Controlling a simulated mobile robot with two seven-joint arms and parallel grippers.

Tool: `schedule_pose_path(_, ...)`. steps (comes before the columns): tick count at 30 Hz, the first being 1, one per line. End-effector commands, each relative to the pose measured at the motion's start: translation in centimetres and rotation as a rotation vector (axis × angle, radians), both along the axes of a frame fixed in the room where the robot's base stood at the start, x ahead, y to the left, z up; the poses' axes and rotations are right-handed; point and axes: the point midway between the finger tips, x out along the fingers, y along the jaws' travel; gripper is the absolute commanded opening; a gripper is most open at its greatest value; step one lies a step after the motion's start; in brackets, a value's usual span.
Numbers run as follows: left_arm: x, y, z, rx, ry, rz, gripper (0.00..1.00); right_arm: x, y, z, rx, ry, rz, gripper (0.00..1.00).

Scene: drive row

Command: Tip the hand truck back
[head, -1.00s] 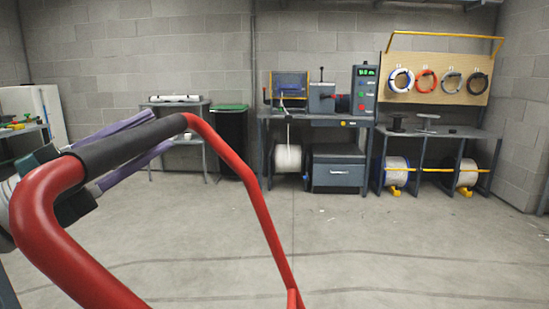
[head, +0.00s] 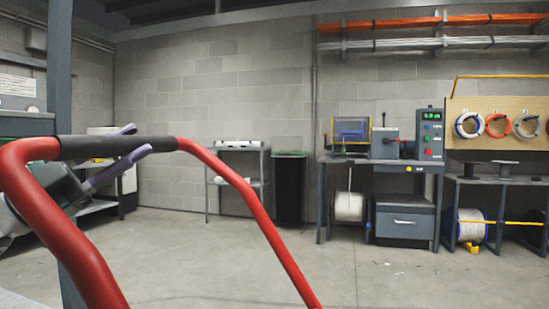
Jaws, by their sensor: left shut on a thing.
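The hand truck's red tubular frame (head: 247,195) fills the left and lower middle of the head view. Its top bar carries a dark grey grip (head: 118,148). My left gripper (head: 125,150) has purple fingers and is shut on the hand truck's handle at this grip; the finger ends show past the bar. The lower part of the hand truck, its wheels and its toe plate are out of view, so its tilt is hard to tell. My right gripper is not in view.
A workbench (head: 380,160) with a machine and a drawer unit (head: 405,222) stands at the back right. A black bin (head: 290,188) and a small grey table (head: 238,150) stand along the wall. Cable spools (head: 471,228) sit at the right. The middle floor (head: 210,260) is clear.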

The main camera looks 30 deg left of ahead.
Motion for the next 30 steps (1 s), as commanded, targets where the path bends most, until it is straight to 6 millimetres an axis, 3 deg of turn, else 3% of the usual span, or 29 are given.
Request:
schedule_pose_path(1, 0.04, 0.77, -0.83, -0.011, 0.018, 0.022, 0.00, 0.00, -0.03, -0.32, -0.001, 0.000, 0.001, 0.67)
schedule_pose_path(13, 0.03, 1.05, -1.19, -0.015, 0.028, 0.030, 0.00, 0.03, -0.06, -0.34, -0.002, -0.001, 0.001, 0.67)
schedule_pose_path(14, 0.02, 1.05, -1.21, -0.015, 0.028, 0.030, 0.42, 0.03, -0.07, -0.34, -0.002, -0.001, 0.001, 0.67)
schedule_pose_path(15, 0.01, 1.04, -1.22, -0.015, 0.028, 0.030, 0.47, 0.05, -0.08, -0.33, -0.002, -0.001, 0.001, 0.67)
schedule_pose_path(21, 0.02, 0.88, -1.02, -0.012, 0.023, 0.023, 0.69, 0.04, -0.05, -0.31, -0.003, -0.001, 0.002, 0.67)
schedule_pose_path(30, -0.19, 0.87, -1.07, -0.011, 0.022, 0.020, 0.69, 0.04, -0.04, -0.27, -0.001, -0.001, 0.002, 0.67)
